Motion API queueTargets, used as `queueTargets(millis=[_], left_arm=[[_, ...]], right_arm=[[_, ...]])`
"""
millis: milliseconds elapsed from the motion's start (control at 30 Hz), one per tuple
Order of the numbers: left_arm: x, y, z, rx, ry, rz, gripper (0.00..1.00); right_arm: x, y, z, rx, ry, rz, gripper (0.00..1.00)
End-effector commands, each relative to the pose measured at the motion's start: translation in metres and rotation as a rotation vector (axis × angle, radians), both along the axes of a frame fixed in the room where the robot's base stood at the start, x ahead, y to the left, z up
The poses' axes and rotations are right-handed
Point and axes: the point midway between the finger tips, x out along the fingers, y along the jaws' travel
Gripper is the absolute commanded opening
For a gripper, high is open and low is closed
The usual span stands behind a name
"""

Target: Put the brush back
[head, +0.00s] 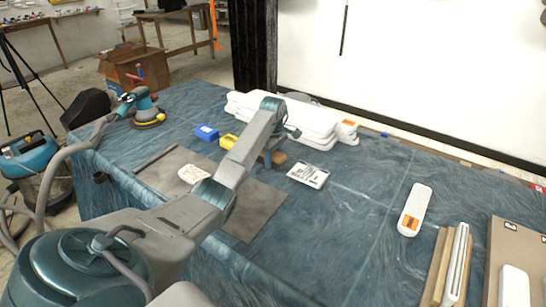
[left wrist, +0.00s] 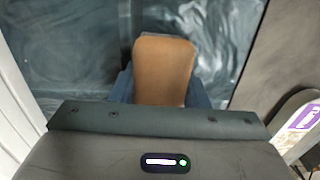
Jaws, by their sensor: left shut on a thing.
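My left gripper (head: 267,157) is over the blue-covered table, partly hidden behind its own arm in the head view. It is shut on a brown block that appears to be the brush (head: 279,157). In the left wrist view the brush (left wrist: 163,68) shows as a tan, rounded top between the two blue fingers of the gripper (left wrist: 161,90). Its underside and any bristles are hidden, and I cannot tell whether it touches the table. My right gripper is not in view.
A dark grey mat (head: 252,221) lies left of the gripper. A printed white card (head: 308,175) lies to its right. White stacked pieces (head: 295,118) stand behind; blue (head: 206,132) and yellow (head: 228,141) boxes sit left. A white, orange-labelled piece (head: 414,210) lies right. The front middle is clear.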

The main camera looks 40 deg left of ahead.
Motion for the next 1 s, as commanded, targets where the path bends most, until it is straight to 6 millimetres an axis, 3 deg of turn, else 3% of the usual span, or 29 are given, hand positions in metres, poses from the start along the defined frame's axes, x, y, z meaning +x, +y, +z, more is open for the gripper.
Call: queueTargets(millis=[333, 367, 467, 833, 933, 1000], left_arm=[[0.000, 0.000, -0.003, 0.000, 0.000, 0.000, 0.20], [0.000, 0.000, -0.003, 0.000, 0.000, 0.000, 0.43], [0.000, 0.000, -0.003, 0.000, 0.000, 0.000, 0.63], [0.000, 0.000, 0.000, 0.000, 0.000, 0.000, 0.63], [0.000, 0.000, 0.010, 0.001, -0.002, 0.000, 0.63], [0.000, 0.000, 0.021, 0.001, -0.003, 0.000, 0.63]], right_arm=[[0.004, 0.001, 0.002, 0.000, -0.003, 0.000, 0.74], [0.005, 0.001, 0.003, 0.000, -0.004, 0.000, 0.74], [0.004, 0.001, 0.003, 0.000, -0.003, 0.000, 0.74], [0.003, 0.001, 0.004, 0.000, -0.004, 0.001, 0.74], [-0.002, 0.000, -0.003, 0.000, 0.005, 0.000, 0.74], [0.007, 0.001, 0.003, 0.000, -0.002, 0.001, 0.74]])
